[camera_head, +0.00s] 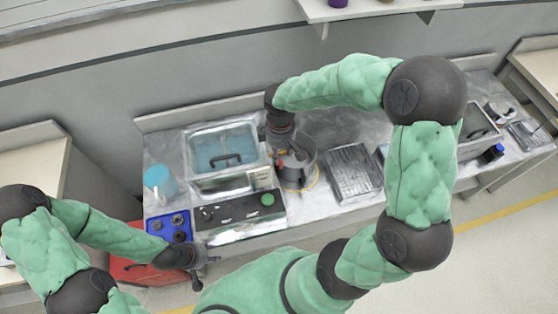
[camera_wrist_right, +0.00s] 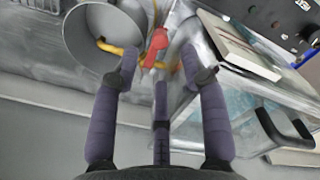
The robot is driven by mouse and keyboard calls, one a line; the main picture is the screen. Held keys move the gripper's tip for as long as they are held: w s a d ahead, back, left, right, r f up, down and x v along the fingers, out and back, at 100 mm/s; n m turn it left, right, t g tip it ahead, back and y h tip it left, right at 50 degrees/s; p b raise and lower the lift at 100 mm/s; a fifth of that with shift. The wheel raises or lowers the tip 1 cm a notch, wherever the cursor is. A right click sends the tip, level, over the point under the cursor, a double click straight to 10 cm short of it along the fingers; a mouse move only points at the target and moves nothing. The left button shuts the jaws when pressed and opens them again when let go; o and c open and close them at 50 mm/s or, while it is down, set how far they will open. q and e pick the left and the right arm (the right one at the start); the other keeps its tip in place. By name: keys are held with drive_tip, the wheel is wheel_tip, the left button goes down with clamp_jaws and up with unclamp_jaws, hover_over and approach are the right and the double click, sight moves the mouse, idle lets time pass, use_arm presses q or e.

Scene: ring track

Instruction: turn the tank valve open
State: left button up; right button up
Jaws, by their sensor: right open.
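The red valve handle (camera_wrist_right: 157,42) shows in the right wrist view, beside a yellow pipe piece (camera_wrist_right: 125,48) that reaches over a grey round bucket (camera_wrist_right: 88,35). The clear tank (camera_head: 197,181) with a black-handled lid is left of the bucket in the head view. My right gripper (camera_wrist_right: 160,66) is open, its fingertips spread on either side of and just short of the handle; contact cannot be told. In the head view my right gripper (camera_head: 281,152) is between tank and bucket and largely hides the valve. My left gripper (camera_head: 205,265) is low at left, away from the tank; its fingers are unclear.
A control panel (camera_head: 236,214) with a green button is in front of the tank. A blue tray (camera_head: 155,227) and a cyan jar (camera_head: 158,178) are at its left. A ribbed grey plate (camera_head: 352,175) lies right of the bucket. A red box (camera_head: 128,268) sits below the bench.

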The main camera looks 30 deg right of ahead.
sight(280, 162)
wheel_tip(280, 162, down, 6)
drive_tip(key=shift+f+b, duration=0.1)
drive_tip(key=shift+b, duration=0.4)
clamp_jaws()
